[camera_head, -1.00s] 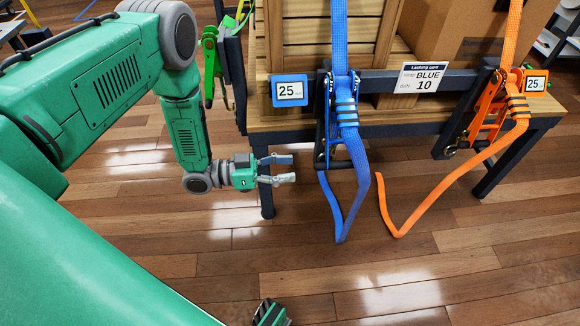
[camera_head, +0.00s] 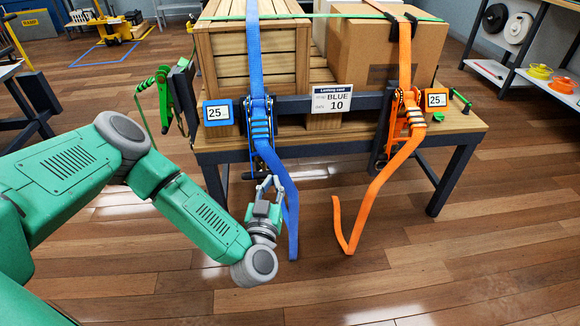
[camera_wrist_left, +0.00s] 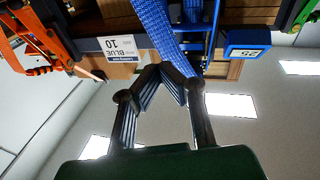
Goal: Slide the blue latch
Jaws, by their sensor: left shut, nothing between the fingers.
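A blue strap (camera_head: 255,50) runs down over the wooden crate to a blue-and-black ratchet buckle (camera_head: 259,122) at the table's front edge. Its loose tail (camera_head: 290,215) hangs below. I cannot single out a separate latch on the buckle. My left gripper (camera_head: 268,184) is just below the buckle, beside the strap tail. In the left wrist view its fingers (camera_wrist_left: 172,72) meet at the tips, shut with nothing between them, close to the blue webbing (camera_wrist_left: 155,25). Whether they touch it I cannot tell. My right gripper is out of view.
An orange strap and ratchet (camera_head: 400,120) hang to the right, a green ratchet (camera_head: 165,97) at the left end. Displays reading 25 (camera_head: 218,113) and a card reading BLUE 10 (camera_head: 337,99) are on the table front. The floor in front is open.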

